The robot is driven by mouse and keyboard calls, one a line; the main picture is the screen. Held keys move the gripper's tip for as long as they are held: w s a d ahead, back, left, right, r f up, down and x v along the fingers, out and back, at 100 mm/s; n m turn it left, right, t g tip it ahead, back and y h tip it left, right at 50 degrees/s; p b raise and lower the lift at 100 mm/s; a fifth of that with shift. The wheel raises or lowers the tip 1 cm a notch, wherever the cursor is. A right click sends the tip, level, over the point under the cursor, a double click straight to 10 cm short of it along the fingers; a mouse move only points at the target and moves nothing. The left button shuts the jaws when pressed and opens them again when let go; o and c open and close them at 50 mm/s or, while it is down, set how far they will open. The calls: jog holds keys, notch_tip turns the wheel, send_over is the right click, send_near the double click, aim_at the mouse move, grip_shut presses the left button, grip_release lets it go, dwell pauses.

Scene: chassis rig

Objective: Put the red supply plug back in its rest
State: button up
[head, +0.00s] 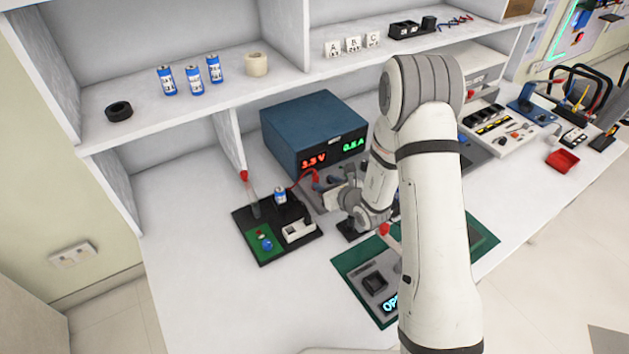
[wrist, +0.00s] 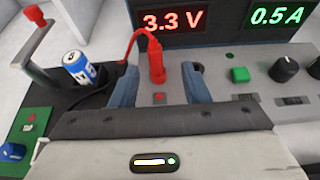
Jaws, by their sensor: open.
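The red supply plug (wrist: 156,62) stands upright on the grey panel in front of the power supply, with a red lead looping from its top down to the left. My gripper (wrist: 159,72) is open, one blue-grey finger on each side of the plug, with visible gaps. Whether the plug sits in a socket or a rest is hidden.
The blue power supply (head: 315,130) reads 3.3 V and 0.5 A. Left is a black board (head: 243,218) with a blue battery (head: 280,195) and red-tipped lever (head: 245,178). A green button (wrist: 240,74) and black knob (wrist: 284,68) lie right. A green board (head: 358,258) is in front.

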aim_at(317, 177)
jog(key=x, duration=0.2)
jog(key=p+x, duration=0.1)
jog(key=x, duration=0.1)
jog(key=r+p+x, duration=0.1)
jog(key=x, duration=0.1)
jog(key=shift+w+a+f, duration=0.1)
jog(key=shift+w+a, duration=0.1)
jog(key=shift+a, duration=0.35)
jog(key=shift+w+a+f, duration=0.15)
jog(key=shift+w, duration=0.05)
jog(key=shift+c, duration=0.3)
grip_shut()
